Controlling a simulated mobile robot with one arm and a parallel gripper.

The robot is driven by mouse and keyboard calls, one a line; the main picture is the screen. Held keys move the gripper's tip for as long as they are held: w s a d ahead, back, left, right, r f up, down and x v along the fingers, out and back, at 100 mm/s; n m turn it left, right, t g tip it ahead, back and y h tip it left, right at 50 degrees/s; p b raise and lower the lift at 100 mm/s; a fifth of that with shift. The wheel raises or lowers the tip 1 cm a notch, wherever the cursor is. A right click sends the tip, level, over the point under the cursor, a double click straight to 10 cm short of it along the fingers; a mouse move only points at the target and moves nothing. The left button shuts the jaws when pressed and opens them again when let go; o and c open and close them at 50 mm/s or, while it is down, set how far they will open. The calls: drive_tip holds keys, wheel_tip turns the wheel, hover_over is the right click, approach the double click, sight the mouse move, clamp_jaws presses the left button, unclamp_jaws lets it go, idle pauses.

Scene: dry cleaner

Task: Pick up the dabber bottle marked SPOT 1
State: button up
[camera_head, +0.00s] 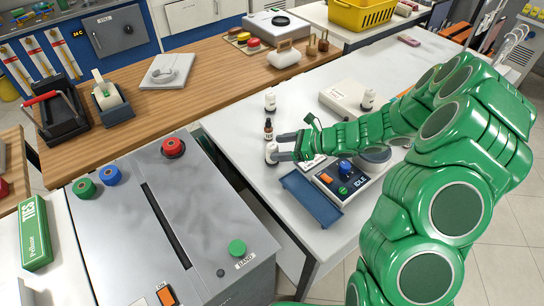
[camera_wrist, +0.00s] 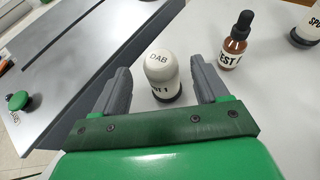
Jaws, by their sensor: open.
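A white dabber bottle (camera_wrist: 160,72) with DAB on its rounded top stands upright on a dark base in the wrist view. The visible part of its label reads "OT 1"; the rest is hidden. In the head view the same bottle (camera_head: 271,153) stands near the white table's left edge. My gripper (camera_head: 278,147) is open, its grey fingers reaching left to the bottle. In the wrist view my gripper (camera_wrist: 160,80) has one finger on each side of it, with a visible gap on the left; contact on the right is hard to tell.
A brown dropper bottle (camera_wrist: 235,42) labelled TEST stands close, just beyond the right finger. Another white bottle (camera_wrist: 307,28) is farther right. A blue tray (camera_head: 311,199) and a control box marked IDLE (camera_head: 341,184) lie nearby. The grey machine (camera_head: 185,225) is across a gap on the left.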

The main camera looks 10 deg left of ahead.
sight(273, 149)
drive_tip(key=shift+x, duration=1.7)
drive_tip(key=shift+f, duration=0.1)
drive_tip(key=c, duration=1.1)
